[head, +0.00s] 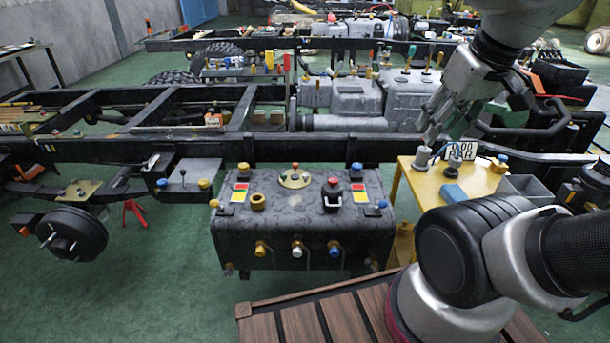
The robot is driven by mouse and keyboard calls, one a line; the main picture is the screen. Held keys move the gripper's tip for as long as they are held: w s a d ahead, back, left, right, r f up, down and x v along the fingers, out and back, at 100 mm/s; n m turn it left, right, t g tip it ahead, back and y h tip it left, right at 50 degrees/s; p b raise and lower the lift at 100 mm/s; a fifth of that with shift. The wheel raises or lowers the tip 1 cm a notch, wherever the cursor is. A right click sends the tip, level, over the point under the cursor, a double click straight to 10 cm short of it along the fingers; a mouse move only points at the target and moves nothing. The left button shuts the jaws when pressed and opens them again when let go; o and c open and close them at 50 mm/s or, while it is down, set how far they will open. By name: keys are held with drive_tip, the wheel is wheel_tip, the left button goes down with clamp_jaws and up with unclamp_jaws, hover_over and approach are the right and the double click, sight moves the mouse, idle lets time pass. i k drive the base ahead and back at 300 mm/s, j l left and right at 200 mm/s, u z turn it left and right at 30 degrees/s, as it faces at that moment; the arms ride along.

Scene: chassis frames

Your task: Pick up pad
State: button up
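A small blue block (453,193), which may be the pad, lies flat on the yellow table (402,166) at the right. Nothing else in view is plainly a pad. My gripper (430,135) points down over the table's back left part, above and behind the blue block and apart from it. A grey cylindrical piece (423,158) stands right below the fingertips; whether they touch it is unclear. The fingers look close together, but at this size I cannot tell whether they are open or shut.
A white number plate (462,151), a dark knobbed piece (455,160) and a grey open bin (526,187) crowd the yellow table. A black tank (300,218) with coloured caps stands left of it. A long chassis rail (200,150) runs behind.

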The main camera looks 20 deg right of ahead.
sight(452, 193)
drive_tip(key=z, duration=1.2)
